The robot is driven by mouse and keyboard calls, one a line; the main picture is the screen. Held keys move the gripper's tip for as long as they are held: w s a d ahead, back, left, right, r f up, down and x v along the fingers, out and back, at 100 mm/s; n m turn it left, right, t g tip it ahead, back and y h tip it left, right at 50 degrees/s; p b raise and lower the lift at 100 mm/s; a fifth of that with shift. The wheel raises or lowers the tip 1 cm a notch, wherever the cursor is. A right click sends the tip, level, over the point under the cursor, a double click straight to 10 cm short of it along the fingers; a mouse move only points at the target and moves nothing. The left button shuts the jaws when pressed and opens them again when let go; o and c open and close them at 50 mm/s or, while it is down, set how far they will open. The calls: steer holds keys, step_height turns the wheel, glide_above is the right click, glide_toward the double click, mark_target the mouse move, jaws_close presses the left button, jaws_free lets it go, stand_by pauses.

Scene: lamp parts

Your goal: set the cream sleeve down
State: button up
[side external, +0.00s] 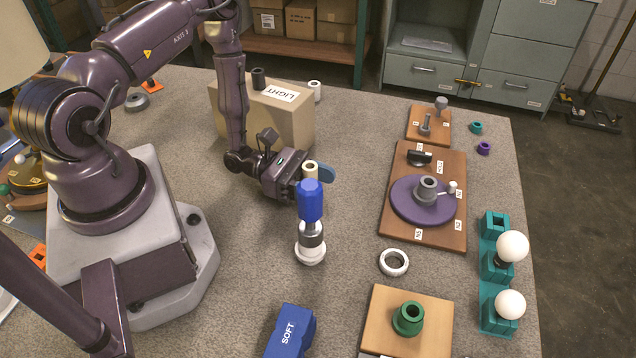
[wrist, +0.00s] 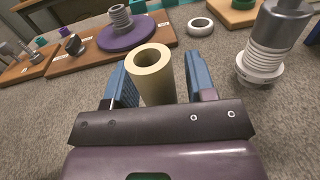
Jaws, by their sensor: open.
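The cream sleeve (wrist: 152,75) stands upright between the two blue fingers of my gripper (wrist: 158,82) in the wrist view, with its open top facing up. A strip of carpet shows between the sleeve and the right finger; the left finger is close to its wall, and I cannot tell if they touch. In the side view the cream sleeve (side external: 310,171) shows just behind a blue-topped part, with my gripper (side external: 312,180) around it. The gripper is open. The sleeve's lower end is hidden by the gripper body, so its contact with the table is not visible.
A blue-topped metal part with a white base (side external: 310,250) stands close in front of my gripper. A white ring (side external: 394,262) lies to the right. A board with a purple disc (side external: 447,213) is further right. A tan LIGHT box (side external: 290,118) stands behind. Grey carpet is clear between.

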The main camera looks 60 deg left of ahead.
steer(key=v, duration=1.2)
steer(key=s+d+r+m+g+y, duration=0.1)
steer(key=r+m+y, duration=0.3)
steer(key=r+m, duration=0.4)
steer(key=s+d+r+m+g+y, duration=0.2)
steer(key=d+r+m+y, duration=0.2)
steer(key=r+m, duration=0.5)
steer(key=s+d+r+m+g+y, duration=0.2)
steer(key=r+m+y, duration=0.4)
steer(key=r, duration=0.8)
steer(key=d+m, duration=0.1)
steer(key=m, duration=0.1)
steer(key=shift+r+m, duration=0.3)
